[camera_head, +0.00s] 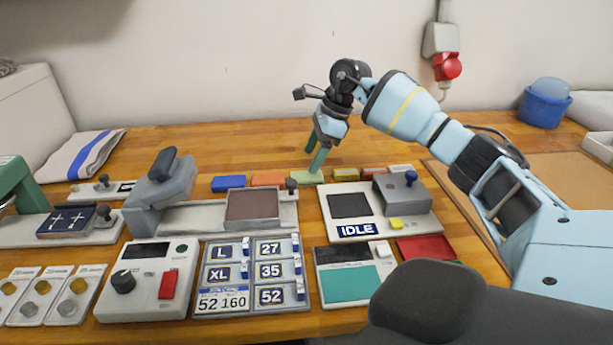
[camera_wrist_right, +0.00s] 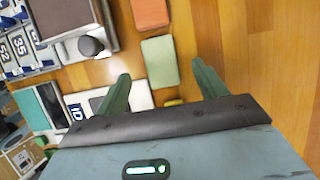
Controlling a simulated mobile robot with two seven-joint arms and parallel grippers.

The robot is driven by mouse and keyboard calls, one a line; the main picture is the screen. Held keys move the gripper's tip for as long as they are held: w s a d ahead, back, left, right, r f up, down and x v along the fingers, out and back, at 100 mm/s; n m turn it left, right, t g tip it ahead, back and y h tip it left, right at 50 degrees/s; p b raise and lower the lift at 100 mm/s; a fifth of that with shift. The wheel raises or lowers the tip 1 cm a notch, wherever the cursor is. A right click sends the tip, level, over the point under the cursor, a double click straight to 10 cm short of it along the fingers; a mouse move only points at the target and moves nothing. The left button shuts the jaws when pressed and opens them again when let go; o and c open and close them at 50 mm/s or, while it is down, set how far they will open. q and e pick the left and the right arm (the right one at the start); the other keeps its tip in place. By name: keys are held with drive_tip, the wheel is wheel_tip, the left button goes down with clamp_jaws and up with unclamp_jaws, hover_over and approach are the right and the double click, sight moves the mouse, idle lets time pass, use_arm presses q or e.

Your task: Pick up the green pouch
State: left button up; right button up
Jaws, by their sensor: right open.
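The green pouch (camera_head: 307,179) is a small pale green block lying on the wooden table, in a row of coloured pouches behind the devices. It also shows in the right wrist view (camera_wrist_right: 160,60), fully visible. My right gripper (camera_head: 316,160) is above the green pouch with its fingers pointing down. Its two green fingers are apart and empty. In the wrist view the pouch lies beyond and between the fingertips, and I see no contact.
An orange pouch (camera_head: 268,180) and a blue pouch (camera_head: 228,183) lie left of the green one. A yellow pouch (camera_head: 345,174) and a red pouch (camera_head: 373,174) lie right. A device marked IDLE (camera_head: 328,213) stands in front. Table behind the row is clear.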

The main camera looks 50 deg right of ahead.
sight(303, 175)
drive_tip(key=shift+x, duration=2.55)
drive_tip(key=shift+f, duration=0.2)
drive_tip(key=c, duration=1.1)
drive_tip(key=shift+r, duration=0.1)
drive_tip(key=shift+r, duration=0.45)
wheel_tip(303, 175, up, 3)
drive_tip(key=shift+s+f, duration=0.1)
drive_tip(key=shift+s, duration=0.05)
drive_tip(key=s+a, duration=0.1)
drive_tip(key=s, duration=0.3)
drive_tip(key=s+a+b, duration=0.1)
drive_tip(key=s, duration=0.3)
drive_tip(key=s+a+r+b, duration=0.1)
drive_tip(key=s, duration=0.3)
drive_tip(key=shift+s+a, duration=0.4)
drive_tip(key=shift+s+a+r+b, duration=0.1)
drive_tip(key=shift+s+a+b, duration=0.15)
drive_tip(key=shift+s, duration=0.3)
drive_tip(key=shift+s+a+r+b, duration=0.1)
drive_tip(key=shift+s+a, duration=0.1)
drive_tip(key=shift+s, duration=0.35)
